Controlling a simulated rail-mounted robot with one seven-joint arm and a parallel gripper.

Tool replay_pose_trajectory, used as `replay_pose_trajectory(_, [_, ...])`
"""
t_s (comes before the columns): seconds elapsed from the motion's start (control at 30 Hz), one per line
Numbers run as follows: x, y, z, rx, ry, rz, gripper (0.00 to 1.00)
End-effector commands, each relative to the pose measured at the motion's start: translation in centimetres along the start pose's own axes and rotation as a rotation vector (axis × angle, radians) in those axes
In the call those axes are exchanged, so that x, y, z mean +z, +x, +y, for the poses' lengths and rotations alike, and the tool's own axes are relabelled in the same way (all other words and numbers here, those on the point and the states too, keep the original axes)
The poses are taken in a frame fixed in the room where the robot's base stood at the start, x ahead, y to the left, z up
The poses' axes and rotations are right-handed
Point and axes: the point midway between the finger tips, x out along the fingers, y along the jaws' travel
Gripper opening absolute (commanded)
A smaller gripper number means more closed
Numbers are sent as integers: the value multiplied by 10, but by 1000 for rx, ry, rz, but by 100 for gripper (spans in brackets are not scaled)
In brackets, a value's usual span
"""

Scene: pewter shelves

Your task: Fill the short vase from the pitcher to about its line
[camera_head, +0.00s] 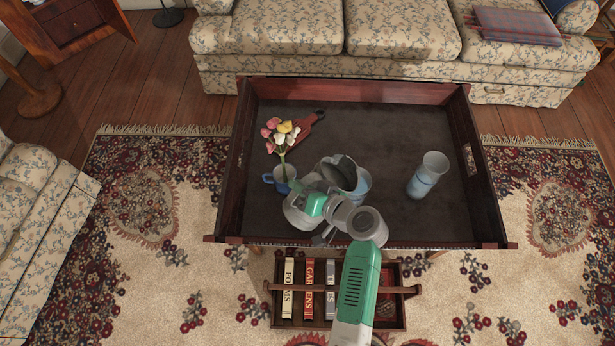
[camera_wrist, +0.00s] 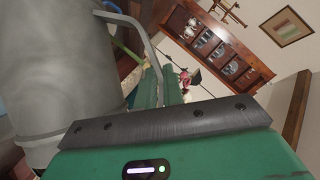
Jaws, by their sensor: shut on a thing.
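My gripper (camera_head: 316,203) is shut on the handle of the grey metal pitcher (camera_head: 345,174). The pitcher is tilted, its dark mouth toward the right, above the near middle of the tray table. It fills the left of the wrist view (camera_wrist: 65,70), with its handle by my fingers. A pale blue vase (camera_head: 364,187) stands just right of and below the pitcher, partly hidden by it; its line and water level cannot be seen. A taller pale blue vase with a darker blue band (camera_head: 427,174) stands upright to the right, apart from the pitcher.
A blue mug (camera_head: 270,179) and pink, yellow and white flowers (camera_head: 283,134) are left of the pitcher. A red board (camera_head: 308,127) lies behind them. The tray table (camera_head: 360,93) has raised wooden walls. Its right and back areas are mostly clear. A book crate (camera_head: 394,319) sits in front below.

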Motion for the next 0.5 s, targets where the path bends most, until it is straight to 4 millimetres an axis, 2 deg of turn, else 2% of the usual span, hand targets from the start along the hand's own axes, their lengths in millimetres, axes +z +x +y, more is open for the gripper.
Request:
replay_pose_trajectory(0.3, [10,6,-2,47,-89,3,0])
replay_pose_trajectory(0.5, [9,5,-2,51,-92,5,0])
